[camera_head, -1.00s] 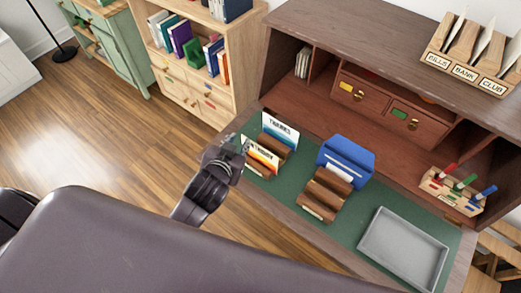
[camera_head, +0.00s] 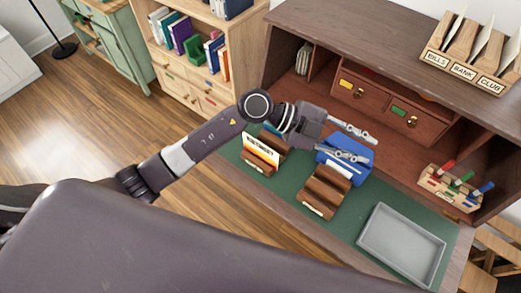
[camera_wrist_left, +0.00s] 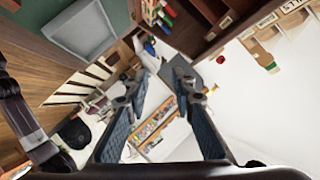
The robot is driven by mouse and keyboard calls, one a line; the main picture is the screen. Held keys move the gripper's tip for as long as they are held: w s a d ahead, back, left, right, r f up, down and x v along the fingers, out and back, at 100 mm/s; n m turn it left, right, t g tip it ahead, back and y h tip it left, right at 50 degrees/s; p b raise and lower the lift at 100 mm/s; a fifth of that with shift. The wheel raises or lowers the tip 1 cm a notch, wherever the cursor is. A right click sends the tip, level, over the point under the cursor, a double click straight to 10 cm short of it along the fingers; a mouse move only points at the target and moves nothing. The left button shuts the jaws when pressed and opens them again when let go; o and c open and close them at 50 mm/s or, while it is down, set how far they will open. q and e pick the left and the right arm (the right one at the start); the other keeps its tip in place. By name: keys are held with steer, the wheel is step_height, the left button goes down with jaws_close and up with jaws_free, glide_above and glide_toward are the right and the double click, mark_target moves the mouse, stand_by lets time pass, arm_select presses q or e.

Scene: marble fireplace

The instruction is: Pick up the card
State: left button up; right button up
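My right gripper is not in view.
A grey tray (camera_head: 372,258) lies at the right. A pen holder (camera_head: 449,189) stands right of the drawers (camera_head: 388,103).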

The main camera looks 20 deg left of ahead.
arm_select(q)
steer(key=a+f+g+y, duration=0.1)
steer(key=a+f+y, duration=0.5)
steer(key=a+f, duration=0.15)
steer(key=n+y, duration=0.3)
steer(key=y, duration=0.5)
glide_above(260, 147)
step_height(260, 147, down, 4)
steer(key=shift+w+d+r, duration=0.1)
steer(key=shift+w+r, duration=0.05)
steer(key=shift+r, duration=0.05)
steer(key=shift+a+f+p, duration=0.15)
steer(key=shift+a+p, duration=0.1)
steer(key=shift+p, duration=0.05)
step_height(260, 147, down, 7)
steer(key=p, duration=0.3)
steer(key=shift+d, duration=0.15)
steer(key=shift+f, duration=0.25)
jaws_close()
